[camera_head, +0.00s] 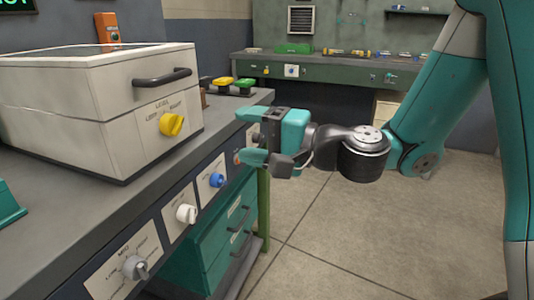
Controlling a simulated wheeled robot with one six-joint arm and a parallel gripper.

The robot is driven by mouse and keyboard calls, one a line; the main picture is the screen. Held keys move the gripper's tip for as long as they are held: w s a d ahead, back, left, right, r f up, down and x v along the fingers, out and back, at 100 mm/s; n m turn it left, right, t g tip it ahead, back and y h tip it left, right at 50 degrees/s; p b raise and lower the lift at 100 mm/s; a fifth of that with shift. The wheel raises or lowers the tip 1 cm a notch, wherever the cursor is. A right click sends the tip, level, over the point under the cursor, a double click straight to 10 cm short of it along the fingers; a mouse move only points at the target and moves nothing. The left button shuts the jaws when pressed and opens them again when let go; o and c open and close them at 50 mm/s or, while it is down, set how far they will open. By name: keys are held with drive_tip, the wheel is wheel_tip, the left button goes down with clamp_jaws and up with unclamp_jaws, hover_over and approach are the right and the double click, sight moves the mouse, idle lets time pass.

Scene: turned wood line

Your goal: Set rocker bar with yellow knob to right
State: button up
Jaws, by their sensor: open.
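The yellow knob (171,125) sits on a small pale label plate on the front of a white box. It looks like a raised bar, tilted with its upper end to the right. Small lettering stands above and beside it, too small to read surely. My gripper (251,137) is open and empty, its teal fingers pointing left. It is to the right of the knob in the picture, apart from it, near the bench's front edge. No separate rocker bar can be made out.
The white box (60,120) with a dark handle (162,77) stands on the grey bench. Grey (135,267), white (186,213) and blue (217,180) knobs stick out of the bench front. Yellow (222,82) and green (244,84) buttons stand behind. Floor at right is clear.

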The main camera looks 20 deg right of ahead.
drive_tip(key=shift+b+v, duration=1.55)
drive_tip(key=shift+b, duration=0.45)
drive_tip(key=s+a+f+n+g, duration=0.4)
drive_tip(key=s+a+n+g, duration=0.1)
drive_tip(key=s+n, duration=0.1)
drive_tip(key=s+d+f+n+g+h, duration=0.3)
drive_tip(key=s+f+n+h, duration=0.1)
drive_tip(key=s+h, duration=0.15)
drive_tip(key=s+d+f+n+g+h, duration=0.3)
drive_tip(key=s+n+h, duration=0.1)
drive_tip(key=s, duration=0.2)
wheel_tip(320, 180, up, 26)
drive_tip(key=p, duration=2.6)
drive_tip(key=shift+s, duration=0.15)
